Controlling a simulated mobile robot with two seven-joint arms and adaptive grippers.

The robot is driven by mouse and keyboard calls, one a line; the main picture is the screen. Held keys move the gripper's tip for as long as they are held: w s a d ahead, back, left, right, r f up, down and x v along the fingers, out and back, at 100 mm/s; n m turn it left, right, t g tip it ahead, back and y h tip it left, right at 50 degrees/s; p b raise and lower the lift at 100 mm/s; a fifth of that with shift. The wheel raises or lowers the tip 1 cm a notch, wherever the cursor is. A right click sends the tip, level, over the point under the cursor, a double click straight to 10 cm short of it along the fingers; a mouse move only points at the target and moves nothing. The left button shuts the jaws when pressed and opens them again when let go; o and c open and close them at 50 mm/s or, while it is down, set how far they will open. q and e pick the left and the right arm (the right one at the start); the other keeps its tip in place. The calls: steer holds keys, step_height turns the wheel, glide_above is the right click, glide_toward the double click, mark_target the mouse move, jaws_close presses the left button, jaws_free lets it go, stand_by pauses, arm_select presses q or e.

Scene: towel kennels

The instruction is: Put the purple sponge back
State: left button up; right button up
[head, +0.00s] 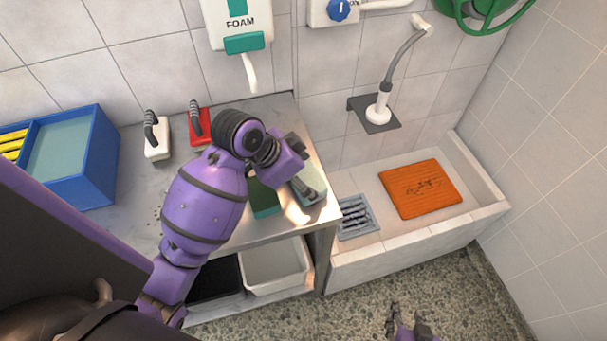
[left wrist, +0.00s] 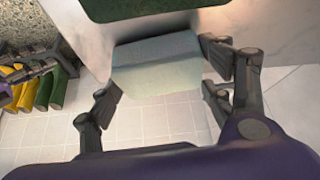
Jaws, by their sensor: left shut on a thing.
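My left gripper (head: 309,191) is at the front right corner of the steel counter (head: 138,226). It is shut on a pale grey-green block (left wrist: 158,62), held between its two fingers in the left wrist view. A dark green block (head: 264,198) lies on the counter just left of the gripper, and a dark green piece (left wrist: 118,8) shows at the top of the left wrist view. I see no clearly purple sponge in either view. My right gripper (head: 408,322) is low at the bottom of the head view, empty, with its fingers apart.
A blue bin (head: 98,165), a white-based brush (head: 157,150) and a red-based brush (head: 198,124) stand along the counter's back. An orange mat (head: 420,189) lies in the tiled basin (head: 440,232) beside a drain grate (head: 357,217). A white tub (head: 276,268) sits below the counter.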

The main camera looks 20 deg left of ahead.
arm_select(q)
steer(key=shift+f, duration=0.25)
steer(key=o, duration=1.1)
steer(key=shift+r, duration=0.1)
